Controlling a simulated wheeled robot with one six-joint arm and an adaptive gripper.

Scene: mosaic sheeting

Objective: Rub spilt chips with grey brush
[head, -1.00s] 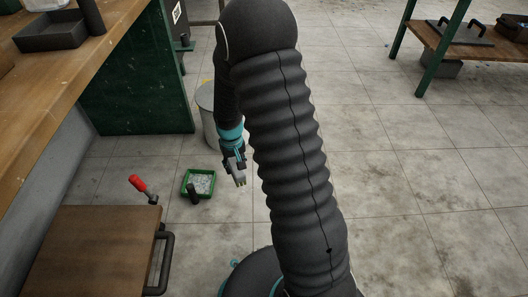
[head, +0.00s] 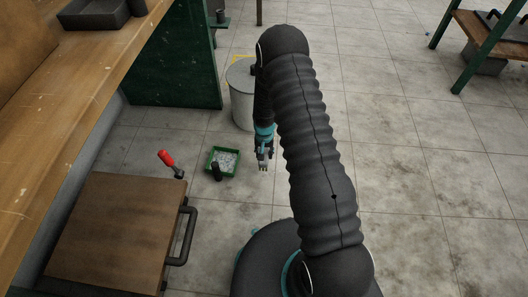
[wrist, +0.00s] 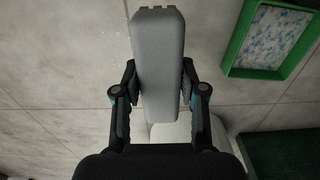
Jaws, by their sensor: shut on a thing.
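My gripper (head: 264,160) hangs low over the floor, just right of the green tray in the head view. In the wrist view my gripper (wrist: 159,75) is shut on the grey brush (wrist: 158,50), a pale block with small tan bristle tips at its far end. The brush also shows small under the gripper in the head view (head: 263,168). The green tray (wrist: 238,38) holds white and blue chips (wrist: 272,35); it also shows in the head view (head: 208,162). A few faint pale specks lie on the floor near the brush tip; I cannot tell if they are chips.
A black upright piece (head: 215,172) stands at the tray's front edge. A red-handled tool (head: 166,158) is left of it, by a wooden-topped cart (head: 115,235). A grey bin (head: 242,105) stands behind the gripper. Open floor (head: 430,180) lies to the right.

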